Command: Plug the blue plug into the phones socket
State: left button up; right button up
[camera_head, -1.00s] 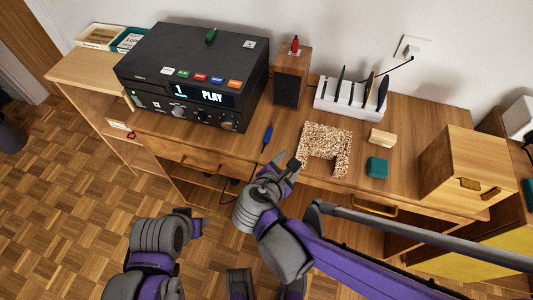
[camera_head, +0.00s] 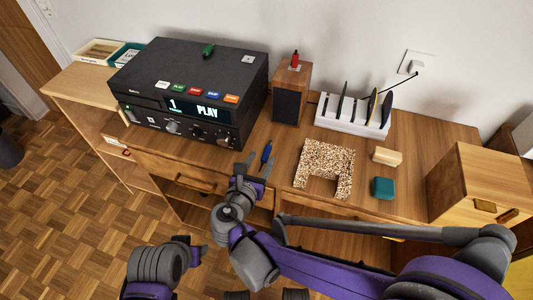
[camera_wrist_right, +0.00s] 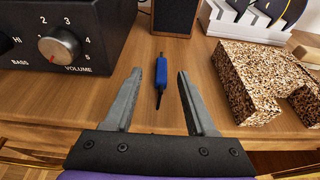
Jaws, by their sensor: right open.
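The blue plug (camera_head: 267,151) lies on the desktop, right of the black player and left of the speckled block. In the right wrist view the blue plug (camera_wrist_right: 161,71) lies lengthwise, its thin dark tip toward me. My right gripper (camera_head: 262,162) is open, its fingers pointing at the plug. In the right wrist view the plug lies ahead between the lines of the two open fingers (camera_wrist_right: 158,76), not held. The black player (camera_head: 190,88) stands at the left, its front showing knobs and a "PLAY" display. I cannot make out the phones socket. My left gripper (camera_head: 199,252) is low at the left, above the floor.
A speckled U-shaped block (camera_head: 326,161) sits right of the plug. Behind are a wooden speaker (camera_head: 291,92) and a white rack (camera_head: 351,116). A teal block (camera_head: 382,188), a pale wooden block (camera_head: 387,156) and a wooden box (camera_head: 474,183) are further right.

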aim_at(266, 153)
jog(key=x, duration=0.3)
jog(key=shift+w+d+f, duration=0.15)
jog(key=shift+w+d, duration=0.05)
jog(key=shift+w, duration=0.05)
grip_shut()
